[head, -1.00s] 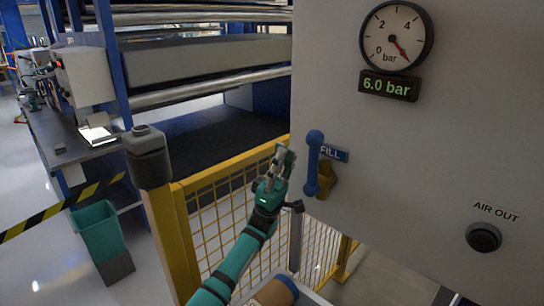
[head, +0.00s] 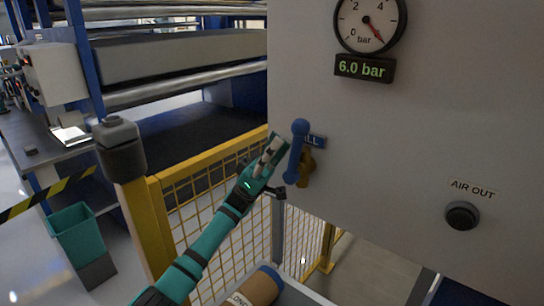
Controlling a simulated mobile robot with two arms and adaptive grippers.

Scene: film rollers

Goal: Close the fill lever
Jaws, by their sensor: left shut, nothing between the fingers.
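The blue fill lever (head: 296,152) is on the pale panel, on a brass-coloured valve body (head: 307,166). It stands nearly upright, its top knob tilted slightly right. It partly covers the blue FILL label (head: 317,141). My left gripper (head: 274,146) is shut and empty, just left of the lever, its fingertips close to the lever's upper half. I cannot tell whether they touch it. My right gripper is not in view.
The pale panel (head: 400,140) carries a dial gauge (head: 368,20), a 6.0 bar display (head: 364,68) and an AIR OUT port (head: 462,215). A yellow mesh fence (head: 205,200) stands behind my left arm. A brown roll (head: 256,287) lies below. A green bin (head: 78,232) is at left.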

